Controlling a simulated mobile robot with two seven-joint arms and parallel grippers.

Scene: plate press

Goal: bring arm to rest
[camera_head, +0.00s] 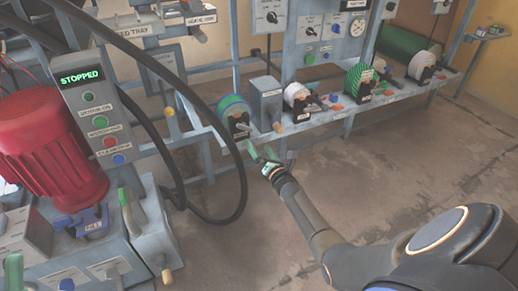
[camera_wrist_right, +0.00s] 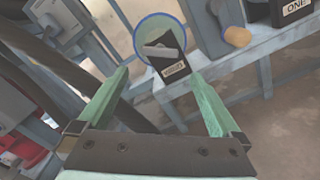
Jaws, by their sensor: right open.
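My right arm (camera_head: 315,225) reaches in from the lower right of the head view. Its gripper (camera_head: 262,155) is near the front edge of the blue-grey bench, just below a blue-rimmed roll in a black holder (camera_head: 236,121). In the right wrist view the two green fingers of the gripper (camera_wrist_right: 158,78) stand wide apart with nothing between them. Beyond the fingertips is the black holder (camera_wrist_right: 166,58) with a small label and the round blue-rimmed piece behind it. Whether any finger touches the holder I cannot tell. My left gripper does not show.
A press panel (camera_head: 97,120) with a green "STOPPED" display and a red motor (camera_head: 48,148) stand at left. A thick black hose (camera_head: 245,185) loops down beside the gripper. The bench (camera_head: 330,115) carries several rolls and boxes. The floor (camera_head: 400,180) at right is clear.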

